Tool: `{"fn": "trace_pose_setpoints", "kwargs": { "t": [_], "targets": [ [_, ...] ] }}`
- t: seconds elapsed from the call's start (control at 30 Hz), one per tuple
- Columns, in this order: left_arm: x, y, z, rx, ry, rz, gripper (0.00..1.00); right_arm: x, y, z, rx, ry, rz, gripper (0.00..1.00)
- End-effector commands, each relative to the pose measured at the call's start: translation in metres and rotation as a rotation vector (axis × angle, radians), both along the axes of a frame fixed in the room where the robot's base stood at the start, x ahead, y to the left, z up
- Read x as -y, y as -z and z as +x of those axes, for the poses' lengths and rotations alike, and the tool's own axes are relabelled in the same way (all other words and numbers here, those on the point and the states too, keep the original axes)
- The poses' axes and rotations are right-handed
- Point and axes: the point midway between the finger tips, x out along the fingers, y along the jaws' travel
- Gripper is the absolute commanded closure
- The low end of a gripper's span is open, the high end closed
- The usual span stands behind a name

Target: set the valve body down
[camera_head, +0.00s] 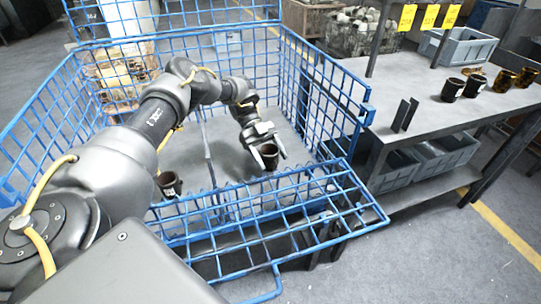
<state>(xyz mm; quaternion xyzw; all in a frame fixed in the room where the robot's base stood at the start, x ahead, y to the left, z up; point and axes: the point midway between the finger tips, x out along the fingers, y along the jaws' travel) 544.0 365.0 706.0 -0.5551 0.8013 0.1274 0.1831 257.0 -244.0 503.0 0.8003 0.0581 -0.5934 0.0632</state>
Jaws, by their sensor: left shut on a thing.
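My left arm reaches over the blue wire basket (330,112) from the left. My left gripper (267,157) is shut on a dark brown, cup-shaped valve body (268,152), held upright inside the basket near its front side. From this view I cannot tell whether its bottom touches the basket floor. Another dark valve body (169,184) stands in the basket to the left, partly hidden by my arm and the wires. My right gripper does not show.
The basket's front flap is folded outward. A grey workbench (425,104) at right holds several valve bodies (453,89) and an upright dark bracket (405,114). Grey bins (445,150) sit on its lower shelf. The basket floor right of the gripper looks free.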

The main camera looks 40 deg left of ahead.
Motion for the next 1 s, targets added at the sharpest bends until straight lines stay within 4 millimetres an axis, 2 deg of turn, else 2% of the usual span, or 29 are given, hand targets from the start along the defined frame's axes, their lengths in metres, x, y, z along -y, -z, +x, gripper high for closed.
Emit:
{"fn": "trace_pose_setpoints", "kwargs": {
  "t": [0.33,0.37,0.53,0.8,0.93,0.97,1.0],
  "targets": [
    [0.0,0.008,0.0,0.001,0.001,-0.002,0.71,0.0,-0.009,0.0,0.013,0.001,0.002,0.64],
    [0.0,0.008,0.0,0.0,0.0,0.0,0.35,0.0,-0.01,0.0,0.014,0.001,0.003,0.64],
    [0.0,0.008,0.0,0.0,0.0,0.0,0.14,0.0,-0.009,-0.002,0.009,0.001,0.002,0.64],
    [0.0,0.007,0.0,0.0,0.0,0.0,0.14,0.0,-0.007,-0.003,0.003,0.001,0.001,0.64],
    [0.0,-0.003,0.0,0.001,0.0,0.0,0.14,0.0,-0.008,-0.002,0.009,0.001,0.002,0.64],
    [0.0,-0.007,0.001,0.003,0.001,-0.001,0.14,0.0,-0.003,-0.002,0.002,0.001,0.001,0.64],
    [-0.009,-0.01,-0.002,0.001,-0.009,0.002,0.14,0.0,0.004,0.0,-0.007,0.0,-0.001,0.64]
  ]
}}
